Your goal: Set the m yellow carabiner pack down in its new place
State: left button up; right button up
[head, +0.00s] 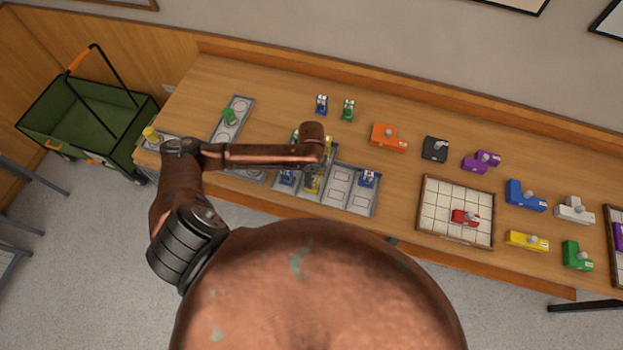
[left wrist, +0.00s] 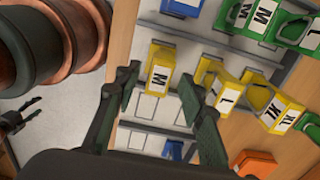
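The M yellow carabiner pack (left wrist: 160,68) shows its white M label in the left wrist view, at the grey tray (head: 353,203). In the head view the fingers are hidden under my wrist. My right gripper (left wrist: 30,112) shows at the left edge of the left wrist view, away from the packs, with its fingers apart and nothing between them.
Yellow L (left wrist: 226,92) and XL (left wrist: 278,112) packs stand close to the right of my left gripper. Green packs (left wrist: 250,14) and a blue pack (left wrist: 183,8) are beyond. A blue pack (head: 368,179) stands in the tray's right part. Coloured blocks and a grid board (head: 430,210) lie right.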

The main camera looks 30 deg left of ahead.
pick_arm(q)
notch_tip(320, 180, up, 10)
dwell(0.3)
